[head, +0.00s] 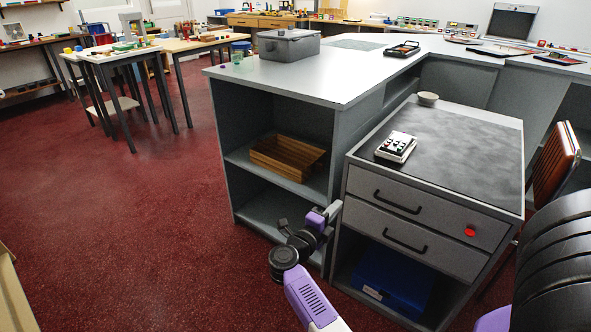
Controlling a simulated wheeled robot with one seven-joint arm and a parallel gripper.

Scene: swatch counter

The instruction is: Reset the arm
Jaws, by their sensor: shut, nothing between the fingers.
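My arm, purple and black, reaches up from the bottom of the head view. My gripper (333,211) is at its end, low in front of the grey counter's shelves and just left of the drawer cabinet (430,215). The gripper is small in the picture and looks shut with nothing in it. I cannot tell whether it touches the cabinet's side.
The drawer cabinet bears a calculator-like device (396,147) and a small bowl (428,98). A blue box (393,280) sits in its lower opening. The grey counter (330,70) holds a grey case (289,45); a wooden tray (287,157) is on its shelf. Red floor (150,220) at left is clear.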

